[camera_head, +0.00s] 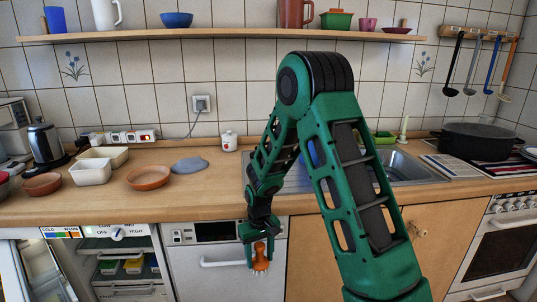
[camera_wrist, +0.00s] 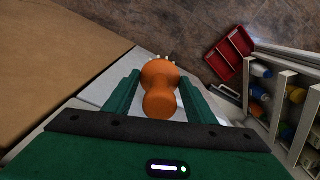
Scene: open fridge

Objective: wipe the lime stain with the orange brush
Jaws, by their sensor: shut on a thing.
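My gripper (camera_head: 259,252) is shut on the orange brush (camera_head: 261,262). It holds the brush in front of the white dishwasher front, below the counter edge. In the wrist view the orange brush (camera_wrist: 160,103) sits between the two green fingers, its rounded handle towards me and pale bristles at the far end. I cannot make out a lime stain in either view.
The counter (camera_head: 120,197) holds a terracotta dish (camera_head: 148,177), a white container (camera_head: 90,171) and a kettle (camera_head: 45,143). The fridge (camera_head: 125,272) stands open at lower left. In the wrist view, a red tray (camera_wrist: 229,57) and door shelves with bottles (camera_wrist: 293,95) are at right.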

